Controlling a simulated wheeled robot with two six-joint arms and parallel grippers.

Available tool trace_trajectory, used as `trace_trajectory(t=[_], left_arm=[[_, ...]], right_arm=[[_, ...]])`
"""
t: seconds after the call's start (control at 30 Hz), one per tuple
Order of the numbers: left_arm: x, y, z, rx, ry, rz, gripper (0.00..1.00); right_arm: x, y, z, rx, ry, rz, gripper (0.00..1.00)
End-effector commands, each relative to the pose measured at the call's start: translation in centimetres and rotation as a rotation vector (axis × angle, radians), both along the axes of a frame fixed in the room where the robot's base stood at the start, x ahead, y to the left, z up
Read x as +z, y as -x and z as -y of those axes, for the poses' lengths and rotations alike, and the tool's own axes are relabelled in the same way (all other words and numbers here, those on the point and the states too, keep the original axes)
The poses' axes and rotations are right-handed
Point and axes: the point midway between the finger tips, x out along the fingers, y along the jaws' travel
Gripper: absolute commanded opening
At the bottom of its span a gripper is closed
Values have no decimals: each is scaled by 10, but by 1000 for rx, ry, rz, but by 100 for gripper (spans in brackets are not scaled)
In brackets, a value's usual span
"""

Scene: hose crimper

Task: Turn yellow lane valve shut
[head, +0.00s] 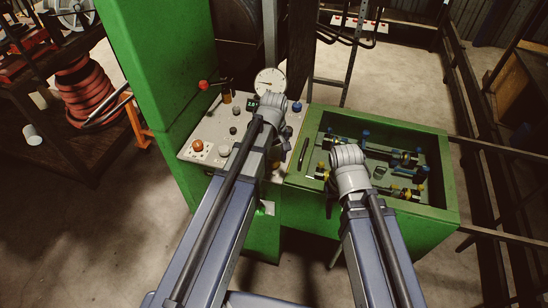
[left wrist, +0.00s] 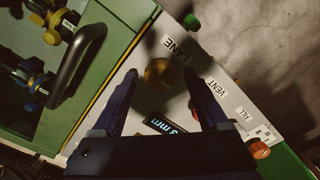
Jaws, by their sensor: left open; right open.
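The yellow lane valve shows in the left wrist view as a dark yellow knob (left wrist: 160,70) beside the printed word LANE on the pale panel. My left gripper (left wrist: 161,78) is open there, one dark finger on each side of the knob. I cannot tell whether the fingers touch it. In the head view my left gripper (head: 268,108) is over the control panel (head: 215,135), and its wrist hides the knob. My right gripper (head: 347,165) is over the green tray; its fingers are mostly hidden behind its own wrist.
The green tray (head: 440,185) holds hose fittings with blue and yellow parts. A black handle (left wrist: 78,65) rises near my left gripper. A green knob (left wrist: 192,21), an orange knob (left wrist: 259,149) and a lit display (left wrist: 168,126) are close by. A gauge (head: 270,81) stands behind the panel.

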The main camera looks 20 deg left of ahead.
Motion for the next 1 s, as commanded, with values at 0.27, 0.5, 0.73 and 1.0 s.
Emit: trace_trajectory(t=[0.27,0.5,0.73,1.0], left_arm=[[29,0,0,0,0,0,77],[62,0,0,0,0,0,77],[76,0,0,0,0,0,77],[75,0,0,0,0,0,77]], right_arm=[[29,0,0,1,0,0,50],[62,0,0,2,0,0,50],[77,0,0,2,0,0,50],[75,0,0,2,0,0,50]])
